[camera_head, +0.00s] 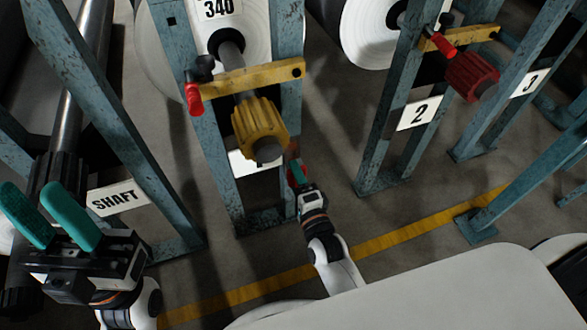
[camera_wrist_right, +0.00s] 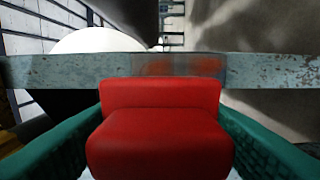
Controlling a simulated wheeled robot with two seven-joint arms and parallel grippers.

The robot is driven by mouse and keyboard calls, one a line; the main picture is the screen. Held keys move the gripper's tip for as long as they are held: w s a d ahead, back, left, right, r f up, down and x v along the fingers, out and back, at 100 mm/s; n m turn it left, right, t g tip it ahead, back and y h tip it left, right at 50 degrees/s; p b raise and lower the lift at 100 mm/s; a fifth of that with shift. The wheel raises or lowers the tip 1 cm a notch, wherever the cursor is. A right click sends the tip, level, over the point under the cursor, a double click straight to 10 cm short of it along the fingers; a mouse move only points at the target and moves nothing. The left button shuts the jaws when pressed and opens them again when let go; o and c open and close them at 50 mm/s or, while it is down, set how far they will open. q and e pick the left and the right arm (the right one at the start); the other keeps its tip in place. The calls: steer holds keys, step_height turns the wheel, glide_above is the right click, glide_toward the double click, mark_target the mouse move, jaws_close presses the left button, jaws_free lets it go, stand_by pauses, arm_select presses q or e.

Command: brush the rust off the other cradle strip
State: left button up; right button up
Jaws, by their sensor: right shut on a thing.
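My right gripper (camera_head: 294,172) is shut on a red block-like tool (camera_wrist_right: 160,135), likely the brush, beside the right post of the middle blue-grey stand. In the right wrist view the red tool sits between the teal fingers and hides what lies under it. Just beyond it runs a worn grey-blue metal strip (camera_wrist_right: 60,70) with an orange-red rust patch (camera_wrist_right: 182,65) near its middle. I cannot tell whether the tool touches the strip. Its bristles are not visible. My left gripper (camera_head: 34,196) is open and empty at the left, its teal fingers apart.
A yellow chuck (camera_head: 260,128) and yellow bar (camera_head: 250,78) with a red handle (camera_head: 193,98) are close to my right gripper. A white roll (camera_head: 255,40) is behind. A red chuck (camera_head: 472,76) is on the right stand. A yellow line (camera_head: 420,226) crosses the floor.

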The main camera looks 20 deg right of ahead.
steer(key=shift+s+d+p, duration=0.1)
steer(key=shift+s+p, duration=0.5)
steer(key=shift+s, duration=0.9)
